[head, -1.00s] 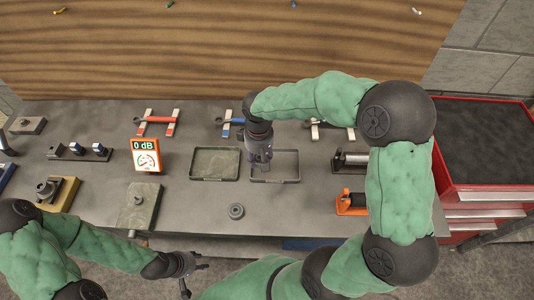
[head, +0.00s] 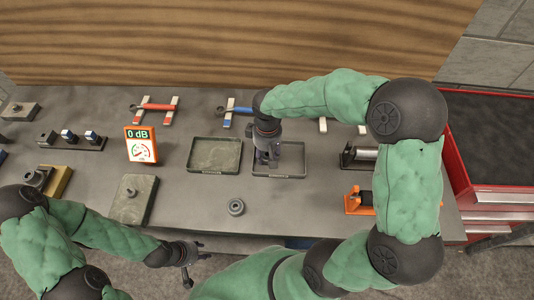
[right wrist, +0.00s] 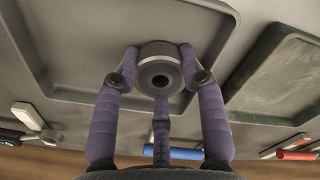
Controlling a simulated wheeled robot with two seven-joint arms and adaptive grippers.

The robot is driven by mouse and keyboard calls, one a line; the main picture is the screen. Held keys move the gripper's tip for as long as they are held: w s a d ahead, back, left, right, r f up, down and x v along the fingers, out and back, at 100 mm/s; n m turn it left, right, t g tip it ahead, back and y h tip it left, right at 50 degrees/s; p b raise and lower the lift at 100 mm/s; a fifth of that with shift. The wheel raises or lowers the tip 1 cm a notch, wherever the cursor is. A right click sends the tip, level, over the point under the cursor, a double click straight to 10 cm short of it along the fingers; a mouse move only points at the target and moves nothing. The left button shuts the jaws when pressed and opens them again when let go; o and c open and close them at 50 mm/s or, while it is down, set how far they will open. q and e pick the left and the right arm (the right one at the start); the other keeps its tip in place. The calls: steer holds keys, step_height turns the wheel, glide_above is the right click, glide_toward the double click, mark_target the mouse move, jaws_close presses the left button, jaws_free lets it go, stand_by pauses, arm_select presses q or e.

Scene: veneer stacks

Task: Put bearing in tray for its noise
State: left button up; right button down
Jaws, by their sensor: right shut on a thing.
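My right gripper (head: 268,160) is over the right-hand grey tray (head: 299,175). In the right wrist view its fingers (right wrist: 162,85) are shut on a bearing (right wrist: 160,52), a steel ring with a blue-grey face and dark bore. The grey tray (right wrist: 75,80) lies behind the bearing there; I cannot tell whether they touch. The left-hand tray (head: 214,169) has a greenish floor and looks empty. A noise meter (head: 140,145) reads 0 dB. Another round, bearing-like ring (head: 236,207) lies on the bench in front of the trays. My left gripper (head: 192,267) is empty, fingers apart, at the bench's front edge.
A slab with a small knob (head: 132,194) and a yellow-based fixture (head: 52,181) are at left. A red-handled tool (head: 156,107) and a blue-handled tool (head: 236,110) rest behind. An orange stand (head: 357,202) is at right. A red drawer cabinet (head: 490,190) stands beyond.

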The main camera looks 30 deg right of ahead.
steer(key=shift+s+a+f+b, duration=0.1)
steer(key=shift+s+f+b, duration=0.1)
steer(key=shift+f, duration=0.2)
steer(key=shift+s+a+f+b, duration=0.1)
steer(key=shift+s+f+b, duration=0.1)
steer(key=shift+f, duration=0.15)
steer(key=c, duration=1)
jaws_free()
steer(key=shift+o, duration=1.4)
steer(key=shift+f, duration=0.1)
steer(key=shift+w+d+f, duration=0.1)
steer(key=shift+w, duration=0.05)
steer(key=shift+r+p, duration=0.35)
steer(key=shift+r, duration=0.25)
step_height(320, 180, up, 13)
steer(key=p, duration=0.9)
steer(key=shift+w+d+f, duration=0.15)
steer(key=shift+w, duration=0.1)
